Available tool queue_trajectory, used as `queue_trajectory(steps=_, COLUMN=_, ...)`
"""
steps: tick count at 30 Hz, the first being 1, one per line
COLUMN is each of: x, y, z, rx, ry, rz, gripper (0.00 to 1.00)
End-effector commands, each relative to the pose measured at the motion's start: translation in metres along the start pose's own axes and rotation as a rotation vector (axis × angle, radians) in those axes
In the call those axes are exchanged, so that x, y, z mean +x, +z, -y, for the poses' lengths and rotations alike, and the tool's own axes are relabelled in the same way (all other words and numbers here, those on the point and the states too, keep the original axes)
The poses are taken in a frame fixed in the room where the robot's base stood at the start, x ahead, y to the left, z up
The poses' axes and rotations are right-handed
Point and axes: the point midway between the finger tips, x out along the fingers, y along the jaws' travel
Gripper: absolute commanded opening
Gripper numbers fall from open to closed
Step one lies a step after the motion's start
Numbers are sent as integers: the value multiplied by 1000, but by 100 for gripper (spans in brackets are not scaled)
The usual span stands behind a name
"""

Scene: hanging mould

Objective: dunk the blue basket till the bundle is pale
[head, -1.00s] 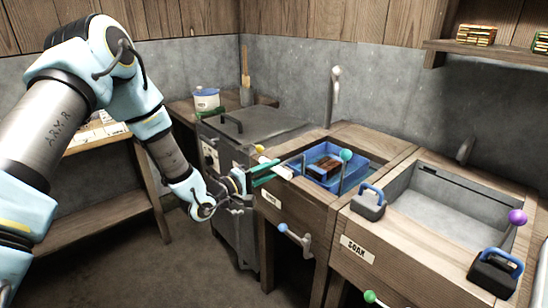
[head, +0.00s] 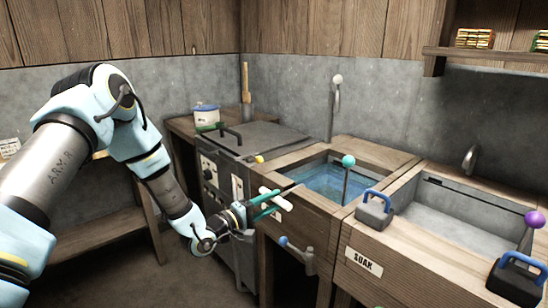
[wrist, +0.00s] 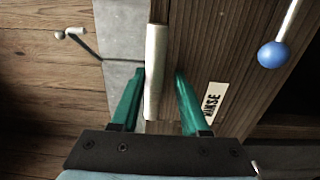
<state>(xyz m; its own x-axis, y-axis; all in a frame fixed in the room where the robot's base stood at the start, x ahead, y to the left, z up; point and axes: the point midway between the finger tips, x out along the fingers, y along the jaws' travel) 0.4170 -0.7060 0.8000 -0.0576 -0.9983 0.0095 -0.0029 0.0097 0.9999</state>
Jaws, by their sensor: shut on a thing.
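My gripper (head: 275,200) is shut on a pale bar (head: 281,202) at the front left edge of the rinse basin. In the wrist view the bar (wrist: 155,75) stands between the green fingers (wrist: 160,85). The basin holds blue water (head: 335,184). I cannot make out the blue basket or its bundle in the basin now, so the bundle's colour cannot be told.
A teal-knobbed lever (head: 348,161) stands at the basin. A blue-knobbed handle (head: 283,241) juts from the front. The soak basin (head: 440,222) is to the right, with blue-handled weights (head: 376,206) on its edges. A lidded metal unit (head: 250,142) stands left.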

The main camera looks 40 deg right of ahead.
Motion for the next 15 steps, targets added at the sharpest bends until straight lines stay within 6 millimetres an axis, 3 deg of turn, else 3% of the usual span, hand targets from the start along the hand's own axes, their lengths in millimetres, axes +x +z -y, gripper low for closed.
queue_trajectory(steps=1, x=-3, y=0, z=9, rx=-6, ry=-19, rz=-2, gripper=10)
queue_trajectory(steps=8, x=-4, y=1, z=10, rx=-7, ry=-22, rz=-2, gripper=10)
queue_trajectory(steps=15, x=-3, y=1, z=-14, rx=-7, ry=-21, rz=-1, gripper=10)
